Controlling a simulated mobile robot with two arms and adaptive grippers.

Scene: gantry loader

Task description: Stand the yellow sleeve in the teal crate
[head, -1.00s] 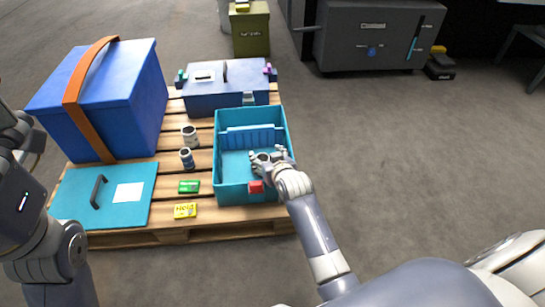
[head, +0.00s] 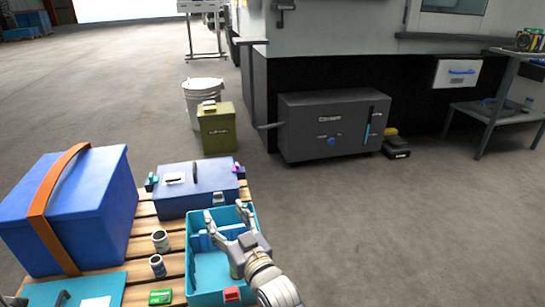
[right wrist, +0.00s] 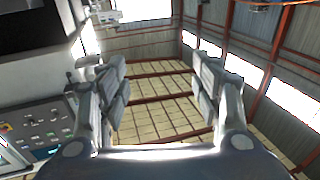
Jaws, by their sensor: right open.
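The teal crate (head: 194,287) stands at the right front of the pallet, its near end cut by the bottom edge in the head view. My right gripper (head: 227,212) is over it with its fingers spread, pointing up and away; nothing is between them. In the right wrist view the open jaws (right wrist: 163,92) are also empty, with the wall and roof of the hall behind. My left gripper is out of view.
A blue box with an orange strap (head: 85,205) and a dark blue toolbox (head: 196,189) stand on the pallet.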

